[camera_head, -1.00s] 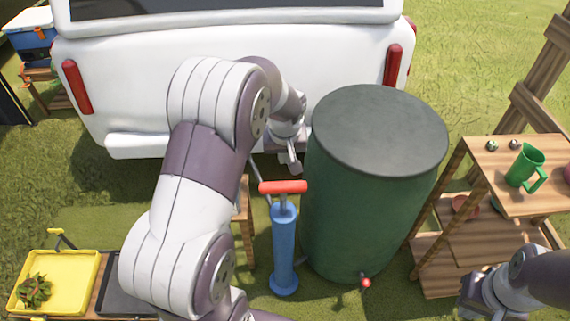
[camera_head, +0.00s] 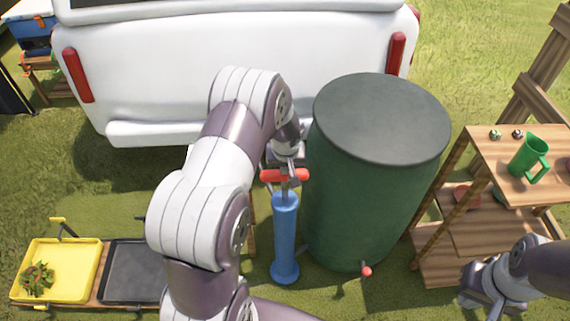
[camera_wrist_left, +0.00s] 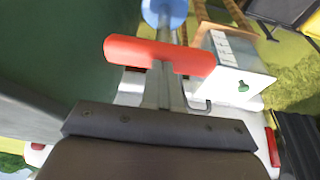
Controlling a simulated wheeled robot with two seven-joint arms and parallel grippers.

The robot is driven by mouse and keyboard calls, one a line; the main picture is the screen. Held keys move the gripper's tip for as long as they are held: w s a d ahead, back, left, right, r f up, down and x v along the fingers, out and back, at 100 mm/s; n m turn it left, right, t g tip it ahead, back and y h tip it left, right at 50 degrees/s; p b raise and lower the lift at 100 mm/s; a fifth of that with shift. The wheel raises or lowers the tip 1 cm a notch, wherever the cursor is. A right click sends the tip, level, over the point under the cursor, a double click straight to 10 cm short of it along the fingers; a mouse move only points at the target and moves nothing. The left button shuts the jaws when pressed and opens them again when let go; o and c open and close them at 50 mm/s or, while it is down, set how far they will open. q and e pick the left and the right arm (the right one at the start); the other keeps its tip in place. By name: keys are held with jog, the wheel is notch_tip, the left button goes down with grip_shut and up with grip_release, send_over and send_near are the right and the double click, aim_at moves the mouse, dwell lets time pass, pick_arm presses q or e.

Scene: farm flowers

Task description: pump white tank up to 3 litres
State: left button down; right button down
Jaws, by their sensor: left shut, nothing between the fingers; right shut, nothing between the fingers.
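The blue pump (camera_head: 285,240) stands upright on the grass beside the green barrel, with its red T-handle (camera_head: 299,175) on top. My left gripper (camera_head: 287,180) is shut and empty, with its fingertips at the handle. In the left wrist view the red handle (camera_wrist_left: 125,49) lies across just beyond the shut fingers (camera_wrist_left: 159,88); whether they touch is unclear. A white box-like tank (camera_wrist_left: 235,53) with marks on its side and a green spot shows beside the handle there. In the head view my left arm hides it. My right gripper (camera_head: 492,304) is shut and empty at the lower right.
The large green barrel (camera_head: 350,200) with a red tap stands close right of the pump. A wooden shelf (camera_head: 475,235) with a green mug (camera_head: 528,160) is at the right. A white vehicle (camera_head: 230,50) blocks the back. Yellow (camera_head: 80,265) and black trays (camera_head: 135,270) lie left.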

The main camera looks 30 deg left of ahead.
aim_at(285, 178)
pick_arm(q)
notch_tip(285, 178, down, 10)
jog(key=b, duration=0.8)
jog(key=shift+s, duration=0.1)
jog(key=shift+s+r, duration=0.1)
jog(key=shift+r, duration=0.15)
jog(key=shift+f, duration=0.15)
jog(key=shift+r, duration=0.35)
jog(key=r+p, duration=0.3)
jog(key=shift+w+r, duration=0.25)
jog(key=shift+r, duration=0.05)
jog(key=p+v, duration=0.1)
jog(key=v, duration=0.9)
